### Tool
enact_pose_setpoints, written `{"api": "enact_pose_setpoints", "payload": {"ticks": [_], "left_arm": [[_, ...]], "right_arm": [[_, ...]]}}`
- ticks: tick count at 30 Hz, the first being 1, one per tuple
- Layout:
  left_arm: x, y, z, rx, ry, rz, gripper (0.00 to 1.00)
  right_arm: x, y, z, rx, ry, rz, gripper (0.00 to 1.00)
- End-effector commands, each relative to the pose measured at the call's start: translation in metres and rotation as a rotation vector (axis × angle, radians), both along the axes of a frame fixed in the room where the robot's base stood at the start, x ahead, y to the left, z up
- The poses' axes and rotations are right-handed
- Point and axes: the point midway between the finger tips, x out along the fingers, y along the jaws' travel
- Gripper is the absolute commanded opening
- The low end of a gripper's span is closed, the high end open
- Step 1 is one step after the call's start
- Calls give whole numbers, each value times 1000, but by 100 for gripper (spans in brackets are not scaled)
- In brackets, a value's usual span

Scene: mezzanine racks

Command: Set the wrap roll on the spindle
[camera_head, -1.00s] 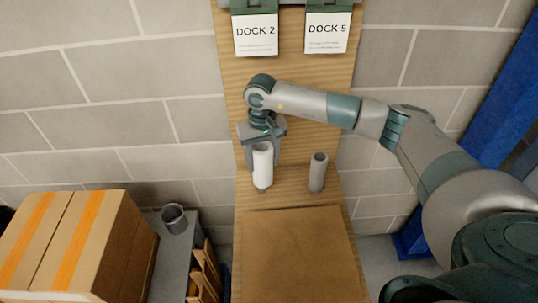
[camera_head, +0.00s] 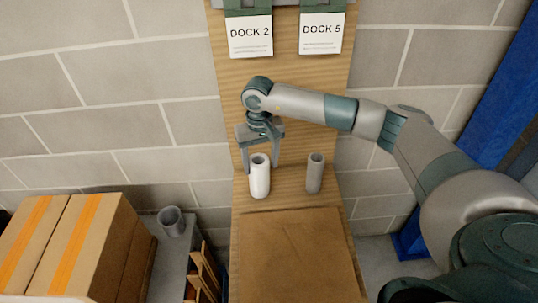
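The white wrap roll (camera_head: 260,181) stands upright on the wooden board, with its hollow top end showing. My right gripper (camera_head: 261,169) is open above and around the roll's top. One finger shows on each side, with a gap to the roll. A grey tube (camera_head: 314,176) stands upright to the right of the roll. No bare spindle shows; I cannot tell whether a spindle is inside the roll. My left gripper is not in view.
Cardboard boxes with orange tape (camera_head: 62,245) stand at the lower left. A grey cup (camera_head: 171,221) sits on a grey surface beside them. A brown panel (camera_head: 298,255) lies in front of the roll. Dock signs (camera_head: 250,37) hang above. A blue post is at right.

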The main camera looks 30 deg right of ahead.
Motion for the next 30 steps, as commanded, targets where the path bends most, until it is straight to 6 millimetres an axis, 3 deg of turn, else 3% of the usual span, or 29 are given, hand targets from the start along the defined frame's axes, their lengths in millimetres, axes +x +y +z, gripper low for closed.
{"api": "enact_pose_setpoints", "payload": {"ticks": [1,30], "left_arm": [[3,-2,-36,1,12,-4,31],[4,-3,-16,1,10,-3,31]], "right_arm": [[0,1,-32,-1,0,0,58],[0,-3,30,1,-1,0,58]]}}
